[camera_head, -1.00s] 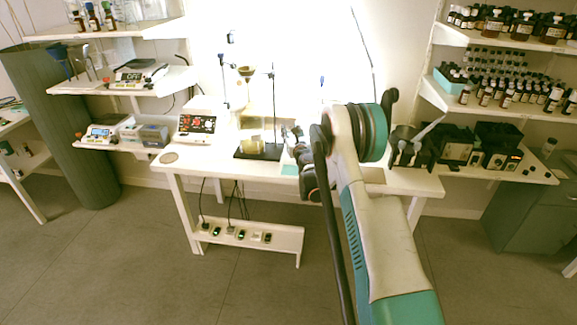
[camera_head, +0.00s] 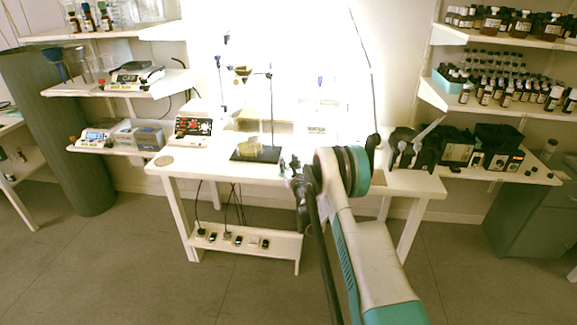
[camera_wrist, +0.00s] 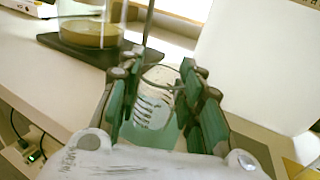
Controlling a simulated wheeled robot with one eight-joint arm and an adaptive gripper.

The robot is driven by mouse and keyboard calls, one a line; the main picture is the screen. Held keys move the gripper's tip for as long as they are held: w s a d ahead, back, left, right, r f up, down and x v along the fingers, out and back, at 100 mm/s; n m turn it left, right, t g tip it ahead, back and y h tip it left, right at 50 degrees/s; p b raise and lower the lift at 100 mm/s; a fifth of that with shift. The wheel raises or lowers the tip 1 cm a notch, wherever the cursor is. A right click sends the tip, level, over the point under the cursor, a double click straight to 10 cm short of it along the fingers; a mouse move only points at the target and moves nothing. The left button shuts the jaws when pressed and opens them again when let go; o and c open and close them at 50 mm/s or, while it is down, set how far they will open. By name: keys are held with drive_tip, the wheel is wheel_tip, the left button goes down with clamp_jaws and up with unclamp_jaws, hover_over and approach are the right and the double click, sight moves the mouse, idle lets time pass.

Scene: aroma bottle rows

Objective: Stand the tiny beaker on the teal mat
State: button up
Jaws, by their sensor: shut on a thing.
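The tiny beaker (camera_wrist: 153,98) is clear glass with dark graduation lines. In the wrist view it sits between the two green-padded fingers of my gripper (camera_wrist: 158,76), which is shut on it. The beaker looks roughly upright, slightly tilted in the picture. The teal mat (camera_wrist: 150,136) shows as a pale green patch just below the beaker, partly covered by the fingers. I cannot tell whether the beaker's base touches it. In the head view my gripper (camera_head: 291,166) is low over the table's front edge; the beaker and mat cannot be made out there.
A dark stand base (camera_head: 256,153) with a large glass vessel is just left of my gripper; it also shows in the wrist view (camera_wrist: 85,45). A white box (camera_wrist: 265,65) stands to the right. The white table (camera_head: 215,168) is bare at front left.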

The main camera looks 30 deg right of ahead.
drive_tip(key=shift+r, duration=0.1)
drive_tip(key=o, duration=1)
drive_tip(key=shift+o, duration=0.2)
